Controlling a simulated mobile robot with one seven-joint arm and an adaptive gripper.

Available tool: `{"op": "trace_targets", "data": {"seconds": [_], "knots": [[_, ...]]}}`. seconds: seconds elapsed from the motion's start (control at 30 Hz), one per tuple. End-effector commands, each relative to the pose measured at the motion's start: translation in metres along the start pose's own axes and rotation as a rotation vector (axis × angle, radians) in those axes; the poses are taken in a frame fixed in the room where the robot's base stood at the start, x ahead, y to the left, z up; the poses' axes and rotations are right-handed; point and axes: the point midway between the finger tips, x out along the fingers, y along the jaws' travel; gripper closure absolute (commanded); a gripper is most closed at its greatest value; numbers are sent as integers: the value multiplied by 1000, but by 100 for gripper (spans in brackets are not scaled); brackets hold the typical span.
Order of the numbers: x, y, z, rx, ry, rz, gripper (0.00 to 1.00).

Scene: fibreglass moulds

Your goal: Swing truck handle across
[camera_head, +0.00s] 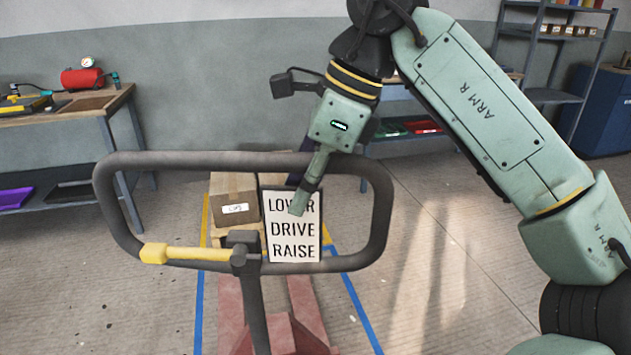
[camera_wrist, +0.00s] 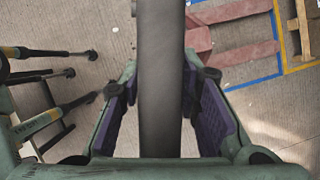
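The truck handle (camera_head: 220,161) is a dark grey tube loop with rounded corners, standing upright on a post in the head view. A yellow lever (camera_head: 190,253) sits at its lower left. My gripper (camera_head: 300,200) points down at the right part of the loop's top bar, its fingers reaching past the bar. In the wrist view, the handle bar (camera_wrist: 161,80) runs top to bottom between the two purple-padded fingers of my gripper (camera_wrist: 162,100). Narrow gaps show beside the bar nearer the palm, so the fingers look open around it. Contact at the tips is unclear.
The red truck body (camera_head: 285,335) is below. A carton (camera_head: 236,205) stands behind, inside blue and yellow floor lines. A workbench (camera_head: 125,92) is at left, shelves (camera_head: 548,50) at right. Floor at right is clear.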

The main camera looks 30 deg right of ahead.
Motion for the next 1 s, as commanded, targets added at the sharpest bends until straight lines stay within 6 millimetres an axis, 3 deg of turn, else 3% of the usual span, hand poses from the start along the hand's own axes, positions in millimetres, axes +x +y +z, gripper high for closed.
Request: {"op": "trace_targets", "data": {"seconds": [0.1,0.43,0.87,1.0], "knots": [[9,0,0,-1,1,0,70],[10,0,1,0,0,0,71],[9,0,0,0,0,0,99],[9,0,0,0,0,0,100]]}}
